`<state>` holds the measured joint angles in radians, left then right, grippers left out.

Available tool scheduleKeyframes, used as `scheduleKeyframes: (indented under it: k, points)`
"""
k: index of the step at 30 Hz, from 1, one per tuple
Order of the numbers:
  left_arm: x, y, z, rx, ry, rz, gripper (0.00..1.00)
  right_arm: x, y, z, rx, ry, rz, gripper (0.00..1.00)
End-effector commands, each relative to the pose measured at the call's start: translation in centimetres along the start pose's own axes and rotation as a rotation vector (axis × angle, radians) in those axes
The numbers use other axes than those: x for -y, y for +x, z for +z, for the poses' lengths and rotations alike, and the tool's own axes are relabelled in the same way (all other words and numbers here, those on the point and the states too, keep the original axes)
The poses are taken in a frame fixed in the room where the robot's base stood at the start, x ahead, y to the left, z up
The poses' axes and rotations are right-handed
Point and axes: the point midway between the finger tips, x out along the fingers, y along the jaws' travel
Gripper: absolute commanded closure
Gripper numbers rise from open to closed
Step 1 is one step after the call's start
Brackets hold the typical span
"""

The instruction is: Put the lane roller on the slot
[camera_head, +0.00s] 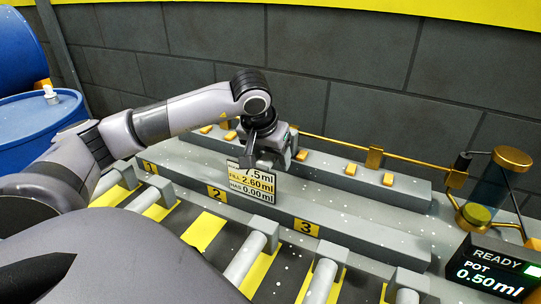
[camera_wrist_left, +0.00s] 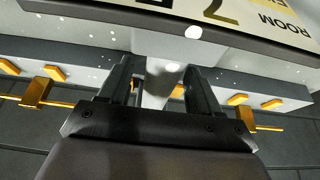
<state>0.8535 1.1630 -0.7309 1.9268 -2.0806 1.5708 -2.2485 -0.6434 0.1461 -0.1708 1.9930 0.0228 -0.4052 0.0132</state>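Several pale grey rollers lie in the lanes at the front; one is at the centre (camera_head: 246,257), others at the left (camera_head: 110,180) and right (camera_head: 320,281). A bare yellow strip (camera_head: 205,231) shows below plate 2 (camera_head: 217,194), with no roller visible over it; I cannot tell whether it is the slot. My left gripper (camera_head: 266,158) hangs pointing down over the grey ledge, behind a label board (camera_head: 250,186). In the left wrist view its two dark fingers (camera_wrist_left: 158,85) stand apart. A pale grey piece shows between them, without clear contact. My right gripper is not in view.
A stepped grey ledge (camera_head: 345,232) with orange blocks (camera_head: 351,169) runs behind the lanes. A brass rail crosses behind it. A glass pot in a brass frame (camera_head: 487,188) and a READY display (camera_head: 495,272) stand at the right. Blue drums (camera_head: 35,125) are at the left.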

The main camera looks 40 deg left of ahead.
Motion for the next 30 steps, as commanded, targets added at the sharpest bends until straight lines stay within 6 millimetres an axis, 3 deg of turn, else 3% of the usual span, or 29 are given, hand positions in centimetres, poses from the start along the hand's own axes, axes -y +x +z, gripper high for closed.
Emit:
scheduleKeyframes:
  k: [7,21,30]
  points:
    - [0.0,-0.9,-0.2,-0.003,0.0,0.0,0.37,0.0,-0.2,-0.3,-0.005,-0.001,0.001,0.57]
    - [0.0,-10.3,-0.3,-0.005,0.0,0.002,0.37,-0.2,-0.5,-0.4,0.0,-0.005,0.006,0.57]
    - [0.0,-12.3,-0.1,0.0,0.001,0.001,0.37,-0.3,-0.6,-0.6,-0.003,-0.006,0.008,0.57]
